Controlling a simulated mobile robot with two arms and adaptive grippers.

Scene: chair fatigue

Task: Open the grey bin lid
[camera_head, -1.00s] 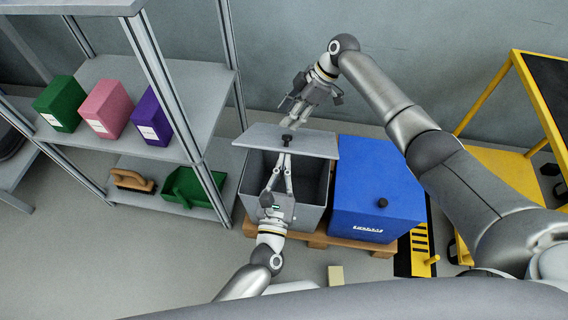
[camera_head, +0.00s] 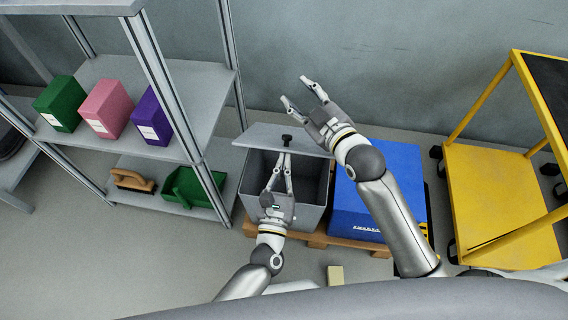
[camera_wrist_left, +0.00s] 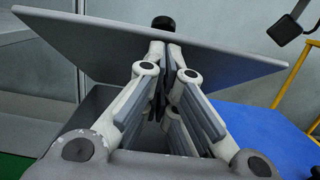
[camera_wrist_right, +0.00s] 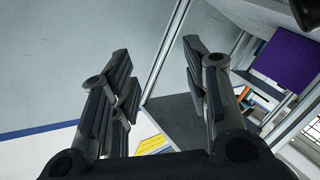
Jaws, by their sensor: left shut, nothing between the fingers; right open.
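The grey bin (camera_head: 312,217) stands open at the front, with its dark inside showing. Its flat grey lid (camera_head: 262,135) sits over the back part and looks tilted in the left wrist view (camera_wrist_left: 220,58). A dark knob (camera_head: 287,138) is on the lid, and shows beyond the fingertips in the left wrist view (camera_wrist_left: 163,23). My left gripper (camera_head: 286,156) is shut and empty, over the bin opening with its tips at the lid near the knob. I cannot tell whether they touch it. My right gripper (camera_head: 297,91) is open and empty, beyond the lid towards the wall.
A blue bin (camera_head: 345,215) with a closed lid stands to the right on the same wooden pallet (camera_head: 318,240). A grey shelf (camera_head: 195,105) with several boxes is on the left. A yellow cart (camera_head: 495,190) is on the right. A wall (camera_head: 400,60) rises behind.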

